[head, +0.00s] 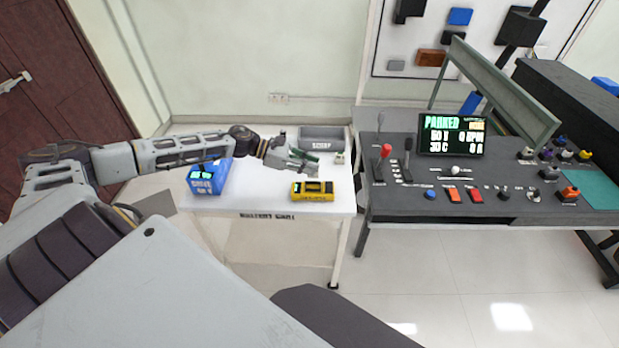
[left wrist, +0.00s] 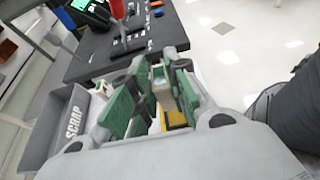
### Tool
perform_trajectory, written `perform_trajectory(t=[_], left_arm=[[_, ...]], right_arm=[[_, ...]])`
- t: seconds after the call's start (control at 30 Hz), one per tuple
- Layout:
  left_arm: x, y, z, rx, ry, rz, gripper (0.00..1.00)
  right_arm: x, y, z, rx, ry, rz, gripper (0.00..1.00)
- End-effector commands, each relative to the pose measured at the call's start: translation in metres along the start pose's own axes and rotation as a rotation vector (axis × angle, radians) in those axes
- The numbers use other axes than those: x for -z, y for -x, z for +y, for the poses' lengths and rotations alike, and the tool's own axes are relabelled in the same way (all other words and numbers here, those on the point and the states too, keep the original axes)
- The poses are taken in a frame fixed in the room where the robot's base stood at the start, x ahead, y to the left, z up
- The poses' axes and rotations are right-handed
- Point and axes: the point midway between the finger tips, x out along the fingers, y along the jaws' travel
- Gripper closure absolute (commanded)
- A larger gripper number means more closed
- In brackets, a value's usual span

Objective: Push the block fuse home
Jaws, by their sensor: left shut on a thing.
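My left gripper (head: 312,160) is over the right part of the white cart top, its fingers pointing right toward the console. In the left wrist view its green-padded fingers (left wrist: 158,90) are closed on a small pale block, which I take for the block fuse (left wrist: 161,88). In the head view a small pale piece (head: 340,158) shows just right of the fingertips; I cannot tell whether it is the held block. The fuse's seat cannot be made out. My right gripper is in neither view.
The white cart (head: 260,205) carries a grey scrap bin (head: 325,135) behind the gripper, a yellow device (head: 312,191) in front and a blue box (head: 207,177) at left. The dark console (head: 400,205) with levers, buttons and a screen (head: 451,134) stands close at right.

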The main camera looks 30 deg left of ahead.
Motion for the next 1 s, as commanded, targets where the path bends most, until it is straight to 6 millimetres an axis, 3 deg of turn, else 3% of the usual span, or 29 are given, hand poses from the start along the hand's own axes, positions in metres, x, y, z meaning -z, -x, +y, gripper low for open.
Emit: perform_trajectory(t=[0.2,0.6,1.0], left_arm=[[0.016,-0.007,0.000,0.000,0.001,-0.001,1.00],[0.018,-0.008,0.000,0.000,0.000,-0.001,1.00],[0.048,-0.021,0.000,-0.001,0.000,-0.001,1.00]], right_arm=[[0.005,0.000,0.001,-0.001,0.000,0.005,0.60],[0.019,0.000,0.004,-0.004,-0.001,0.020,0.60],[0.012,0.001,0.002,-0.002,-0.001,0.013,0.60]])
